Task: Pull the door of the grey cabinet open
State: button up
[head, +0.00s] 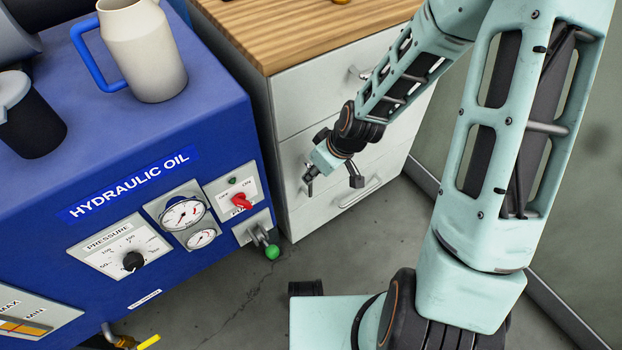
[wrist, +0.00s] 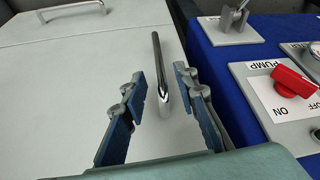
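The grey cabinet (head: 300,105) stands behind the blue machine and has a wooden top. In the wrist view, a dark metal bar handle (wrist: 157,62) stands out from its pale front (wrist: 90,75). My gripper (wrist: 160,80) is open, with one blue-padded finger on each side of the bar. Gaps show between the bar and both pads, so I see no contact. In the head view my gripper (head: 332,178) is in front of the cabinet's left part, and the arm hides some of the front. The door looks closed.
The blue hydraulic machine (head: 225,125) stands close on the left, with a red pump switch (head: 241,201) and a green-tipped lever (head: 272,252). A beige jug (head: 145,50) stands on it. Lower down, the cabinet front has another handle (head: 360,191). Grey floor (head: 245,300) lies clear in front.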

jog(key=b, duration=0.1)
send_over(311, 194)
jog(key=f, duration=0.4)
jog(key=shift+w+a+f, duration=0.1)
jog(key=shift+w+f, duration=0.15)
jog(key=shift+w, duration=0.1)
grip_shut()
